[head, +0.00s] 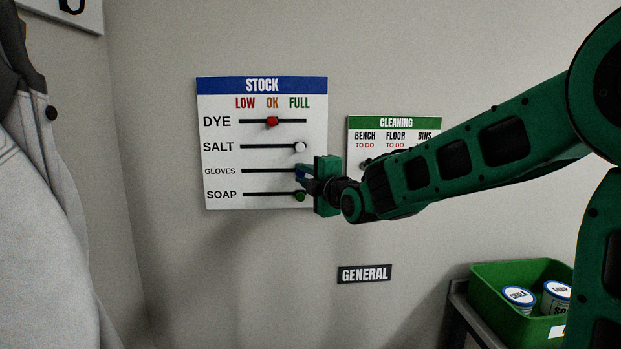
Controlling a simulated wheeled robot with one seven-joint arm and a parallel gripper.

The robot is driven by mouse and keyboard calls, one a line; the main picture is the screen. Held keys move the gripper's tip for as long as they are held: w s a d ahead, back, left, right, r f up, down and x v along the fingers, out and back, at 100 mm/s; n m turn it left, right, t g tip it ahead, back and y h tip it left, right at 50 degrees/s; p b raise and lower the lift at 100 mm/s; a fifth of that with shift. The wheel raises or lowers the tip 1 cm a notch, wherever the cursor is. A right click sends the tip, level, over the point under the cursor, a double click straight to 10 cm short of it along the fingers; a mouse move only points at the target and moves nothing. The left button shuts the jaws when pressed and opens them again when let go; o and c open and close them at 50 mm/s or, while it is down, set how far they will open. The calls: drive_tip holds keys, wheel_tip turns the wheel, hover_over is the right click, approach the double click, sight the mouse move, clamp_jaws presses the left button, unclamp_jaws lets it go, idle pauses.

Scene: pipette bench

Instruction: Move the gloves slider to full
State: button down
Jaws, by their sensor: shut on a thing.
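The white STOCK board (225,185) hangs on the wall with LOW, OK and FULL headings. Its gloves row has a dark slot (262,170). The knob sits under the FULL heading. The red dye knob (272,121) is under OK. The white salt knob (300,147) and the green soap knob (300,196) are under FULL, just above and below my gripper.
A CLEANING board (396,122) hangs to the right, partly behind my arm. A GENERAL sign (364,274) is below. A green bin (485,283) with labelled tubs stands at lower right. A pale coat (45,220) hangs at left. The wall left of the STOCK board is clear.

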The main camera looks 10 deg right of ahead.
drive_tip(key=shift+d+f, duration=0.25)
drive_tip(key=c, duration=1.6)
unclamp_jaws()
drive_tip(key=shift+r, duration=0.1)
drive_tip(key=shift+s, duration=0.15)
drive_tip(key=v, duration=1)
drive_tip(key=shift+s+d, duration=0.15)
drive_tip(key=shift+s, duration=0.05)
